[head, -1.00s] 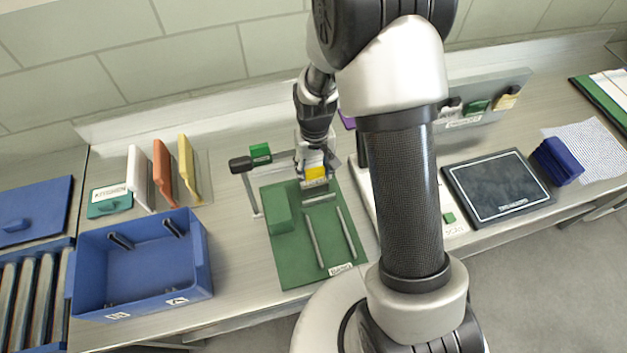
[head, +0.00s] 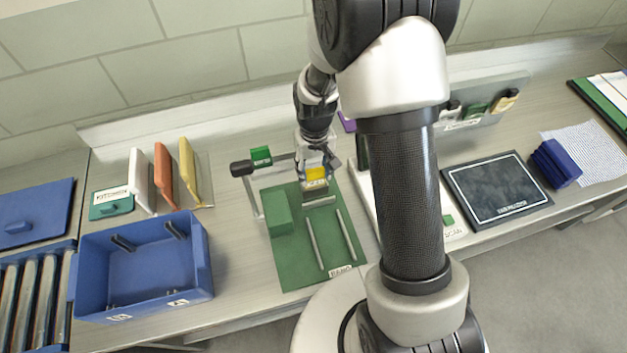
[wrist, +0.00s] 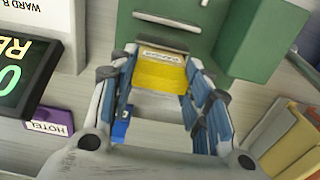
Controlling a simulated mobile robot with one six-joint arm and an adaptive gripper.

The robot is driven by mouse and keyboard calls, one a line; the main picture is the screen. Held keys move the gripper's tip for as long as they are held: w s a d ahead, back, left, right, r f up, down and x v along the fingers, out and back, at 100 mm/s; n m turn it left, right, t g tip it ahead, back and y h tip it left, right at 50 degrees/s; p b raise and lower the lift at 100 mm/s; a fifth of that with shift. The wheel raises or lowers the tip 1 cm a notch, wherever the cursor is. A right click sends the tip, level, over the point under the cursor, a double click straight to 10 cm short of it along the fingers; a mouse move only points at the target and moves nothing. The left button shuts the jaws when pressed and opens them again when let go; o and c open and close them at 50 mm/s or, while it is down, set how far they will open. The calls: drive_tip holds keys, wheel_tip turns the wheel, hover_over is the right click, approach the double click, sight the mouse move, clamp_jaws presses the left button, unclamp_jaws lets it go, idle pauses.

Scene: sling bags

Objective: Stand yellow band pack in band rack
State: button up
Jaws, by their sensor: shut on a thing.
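The yellow band pack (head: 316,174) is between the fingers of my gripper (head: 318,165), at the back edge of the green band rack (head: 290,273). A pale label strip shows on the pack's near side. In the wrist view the pack (wrist: 160,76) lies between the two fingers of my gripper (wrist: 160,85), which are shut on it. The rack (wrist: 262,40) shows beyond it with a metal bar. I cannot tell whether the pack touches the rack. The fingers hide the pack's sides.
A blue bin (head: 143,270) stands left of the rack. White, orange and yellow upright packs (head: 163,178) stand behind the bin. A stand with a black knob (head: 241,168) is close left of my gripper. A dark pad (head: 497,187) lies to the right.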

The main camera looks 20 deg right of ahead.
drive_tip(key=shift+r+p, duration=2.15)
drive_tip(key=shift+r, duration=1.1)
wheel_tip(320, 180, up, 4)
drive_tip(key=p, duration=0.2)
drive_tip(key=shift+p, duration=0.4)
drive_tip(key=w+a+r+b, duration=0.35)
drive_tip(key=w+r, duration=0.35)
drive_tip(key=w, duration=0.5)
wheel_tip(320, 180, down, 19)
drive_tip(key=b, duration=0.1)
drive_tip(key=shift+w+f+b, duration=0.2)
drive_tip(key=shift+w+b, duration=0.05)
drive_tip(key=shift+b, duration=0.05)
